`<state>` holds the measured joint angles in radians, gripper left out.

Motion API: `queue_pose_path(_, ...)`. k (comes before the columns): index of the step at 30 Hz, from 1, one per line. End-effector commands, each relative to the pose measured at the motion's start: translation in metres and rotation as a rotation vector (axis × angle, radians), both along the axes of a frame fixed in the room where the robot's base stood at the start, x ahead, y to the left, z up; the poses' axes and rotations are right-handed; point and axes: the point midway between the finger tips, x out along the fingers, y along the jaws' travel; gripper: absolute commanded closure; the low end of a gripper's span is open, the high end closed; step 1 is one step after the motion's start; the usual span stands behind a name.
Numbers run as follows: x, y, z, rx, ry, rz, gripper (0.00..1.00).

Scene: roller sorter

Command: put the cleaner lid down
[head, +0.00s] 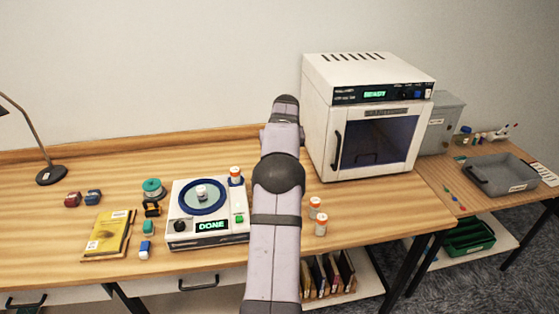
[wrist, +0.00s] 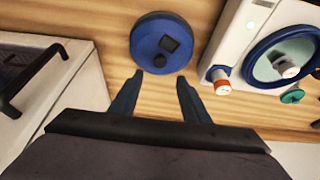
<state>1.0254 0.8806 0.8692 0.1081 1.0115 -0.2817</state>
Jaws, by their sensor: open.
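The cleaner lid is a round blue disc (wrist: 150,37) with a dark raised handle at its middle. In the wrist view it appears to lie flat on the wooden table, between the white oven-like box and the white machine. My gripper (wrist: 161,79) is open, its two dark fingertips apart at the lid's near edge with nothing between them. In the head view my arm hides the lid and the fingers. The white machine (head: 183,236) reads DONE. Its round blue-ringed top (head: 187,205) is uncovered, with a small white-capped vial (head: 201,193) in it.
An orange-and-white vial (head: 236,174) stands at the machine's back right corner. Two more vials (head: 314,207) (head: 321,224) stand right of my arm. The white box (head: 320,120) reads READY, its door shut. A yellow book (head: 108,233) and small items lie at left.

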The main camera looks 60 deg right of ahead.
Motion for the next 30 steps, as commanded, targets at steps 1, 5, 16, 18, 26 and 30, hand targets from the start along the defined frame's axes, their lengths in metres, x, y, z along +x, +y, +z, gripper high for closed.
queue_pose_path(1,-0.002,0.001,0.004,-0.001,0.000,0.000,0.57)
queue_pose_path(5,-0.004,0.004,0.013,0.000,0.000,-0.001,0.57)
queue_pose_path(16,-0.002,0.009,0.017,0.003,0.001,0.005,0.57)
queue_pose_path(18,0.003,0.018,0.017,0.008,0.005,0.017,0.57)
queue_pose_path(26,0.051,0.120,0.014,0.056,0.046,0.145,0.57)
queue_pose_path(30,0.067,0.212,0.007,0.092,0.088,0.252,0.57)
